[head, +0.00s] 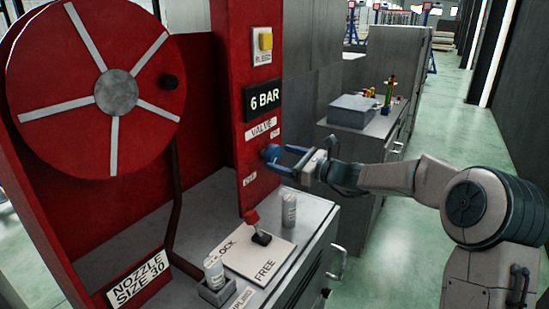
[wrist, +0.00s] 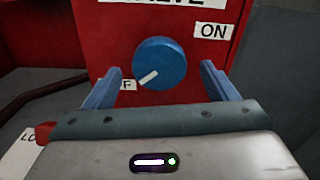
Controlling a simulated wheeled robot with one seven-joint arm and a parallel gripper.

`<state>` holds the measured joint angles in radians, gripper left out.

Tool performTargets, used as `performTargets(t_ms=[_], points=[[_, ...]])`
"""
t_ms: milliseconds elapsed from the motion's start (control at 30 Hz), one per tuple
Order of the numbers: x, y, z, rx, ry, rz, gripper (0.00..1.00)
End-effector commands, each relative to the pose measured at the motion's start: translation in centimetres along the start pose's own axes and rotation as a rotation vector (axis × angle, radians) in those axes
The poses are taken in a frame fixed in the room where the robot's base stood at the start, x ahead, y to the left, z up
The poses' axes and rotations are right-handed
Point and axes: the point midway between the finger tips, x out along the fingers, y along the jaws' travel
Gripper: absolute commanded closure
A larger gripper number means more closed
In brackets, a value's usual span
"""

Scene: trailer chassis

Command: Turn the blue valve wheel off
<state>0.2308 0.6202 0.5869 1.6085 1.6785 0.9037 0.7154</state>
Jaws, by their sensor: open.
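The blue valve wheel (wrist: 162,62) is a round knob on a red panel (wrist: 104,32), under a VALVE label. In the wrist view its white mark points to the lower left, toward the partly hidden OFF label (wrist: 129,85). The ON label (wrist: 213,31) is at the upper right. My gripper (wrist: 160,80) is open, with one blue finger on each side of the wheel in the picture. I cannot tell whether the fingers touch it. In the head view the wheel (head: 269,153) is at the tip of my gripper (head: 283,159), partly covered.
A yellow switch (head: 265,41) and a 6 BAR sign (head: 263,99) are above the valve. Below is a grey cabinet top with a red-handled lever (head: 254,222) and bottles (head: 289,210). A large red reel (head: 95,87) stands left.

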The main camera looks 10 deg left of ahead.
Motion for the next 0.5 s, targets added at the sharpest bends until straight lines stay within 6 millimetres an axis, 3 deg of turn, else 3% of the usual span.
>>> performTargets(t_ms=[200, 500], points=[[-5.4, -0.1, -0.1, 0.000, 0.003, -0.005, 0.21], [-9.6, -0.1, -0.1, 0.000, 0.001, -0.002, 0.21]])
